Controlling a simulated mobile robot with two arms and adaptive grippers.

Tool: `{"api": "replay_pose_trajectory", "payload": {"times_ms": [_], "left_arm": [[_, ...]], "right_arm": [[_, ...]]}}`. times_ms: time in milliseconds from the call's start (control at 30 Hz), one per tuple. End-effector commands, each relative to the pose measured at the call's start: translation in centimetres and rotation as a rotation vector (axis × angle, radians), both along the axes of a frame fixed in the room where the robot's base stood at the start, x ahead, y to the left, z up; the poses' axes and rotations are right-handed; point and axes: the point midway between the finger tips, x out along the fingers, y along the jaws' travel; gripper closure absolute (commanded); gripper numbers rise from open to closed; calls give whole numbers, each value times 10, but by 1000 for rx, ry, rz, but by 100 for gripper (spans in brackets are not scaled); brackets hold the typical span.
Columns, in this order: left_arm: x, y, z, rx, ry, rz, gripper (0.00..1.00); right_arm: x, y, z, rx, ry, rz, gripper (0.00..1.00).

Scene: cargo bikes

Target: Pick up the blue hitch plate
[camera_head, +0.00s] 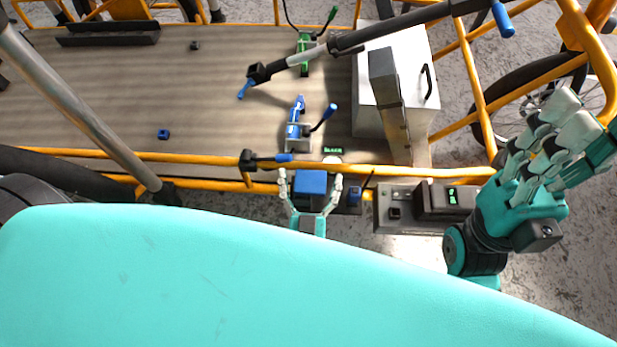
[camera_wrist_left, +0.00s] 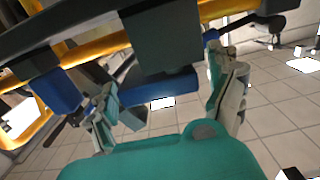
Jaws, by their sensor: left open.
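The blue hitch plate (camera_head: 311,183) shows as a blue block just below the orange rail. In the left wrist view a blue bar (camera_wrist_left: 158,91) under a dark grey block appears to be the same plate. My left gripper (camera_head: 310,174) is open, with one pale finger on each side of the plate. I cannot tell whether the fingers touch it. Its fingers also show in the left wrist view (camera_wrist_left: 160,72). My right gripper (camera_head: 560,125) is raised at the right, away from the plate; its jaw opening is unclear.
An orange rail (camera_head: 400,169) runs just behind the plate. A grey box with a small green display (camera_head: 452,197) stands to its right. A blue clamp (camera_head: 294,125) and a small blue block (camera_head: 163,134) are on the wooden cargo bed (camera_head: 100,95). A white box (camera_head: 410,75) stands behind.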

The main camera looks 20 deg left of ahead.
Motion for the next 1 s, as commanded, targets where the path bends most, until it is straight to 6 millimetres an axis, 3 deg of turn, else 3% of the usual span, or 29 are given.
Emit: {"api": "replay_pose_trajectory", "payload": {"times_ms": [100, 600, 1000], "left_arm": [[0, 0, 0, 0, 0, 0, 12], [1, 0, 1, 0, -2, 1, 75], [1, 1, 3, 1, -3, 0, 75]], "right_arm": [[0, 0, 0, 0, 1, 0, 60], [0, 0, 0, -1, 3, 0, 60], [6, 2, 2, -10, 29, -1, 60]]}}
